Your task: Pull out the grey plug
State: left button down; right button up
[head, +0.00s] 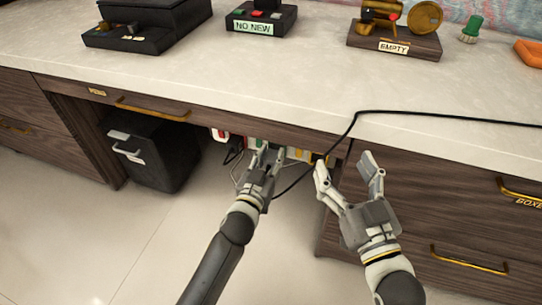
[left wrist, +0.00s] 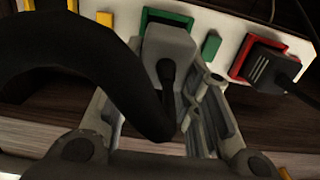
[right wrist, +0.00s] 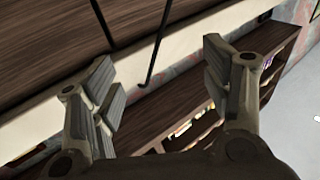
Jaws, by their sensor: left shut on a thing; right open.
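The grey plug (left wrist: 167,48) sits at a green-framed socket (left wrist: 184,22) on a white power strip (left wrist: 225,24) under the desk. My left gripper (head: 265,158) reaches under the desk edge; its fingers (left wrist: 165,115) are shut on the plug from both sides. A thick black cable (left wrist: 85,60) crosses the left wrist view and hides part of the left finger. In the head view the plug is hidden by the gripper. My right gripper (head: 347,172) is open and empty in front of the desk, right of the left one; its spread fingers show in the right wrist view (right wrist: 160,95).
A black plug (left wrist: 270,68) sits in a red-framed socket to the right. A black cable (head: 430,114) runs over the desktop and down its front edge. A black bin (head: 155,155) stands under the desk at left; drawers (head: 450,225) are at right.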

pick_arm(q)
jog(key=shift+s+a, duration=0.25)
jog(key=shift+s, duration=0.35)
jog(key=shift+s+a+p, duration=0.15)
jog(key=shift+s+p, duration=0.3)
jog(key=shift+s, duration=0.1)
pick_arm(e)
jog(key=shift+s+d+f+g+h, duration=0.1)
jog(key=shift+d+f+g+h, duration=0.1)
jog(key=shift+f+g, duration=0.5)
jog(key=shift+s+d+f+g+h, duration=0.1)
jog(key=shift+f+g+h, duration=0.15)
jog(key=shift+f, duration=0.75)
jog(key=shift+s+d+f+g+h, duration=0.15)
jog(key=shift+f+g, duration=0.4)
jog(key=shift+f, duration=0.3)
jog(key=shift+w, duration=0.1)
jog(key=shift+r, duration=0.1)
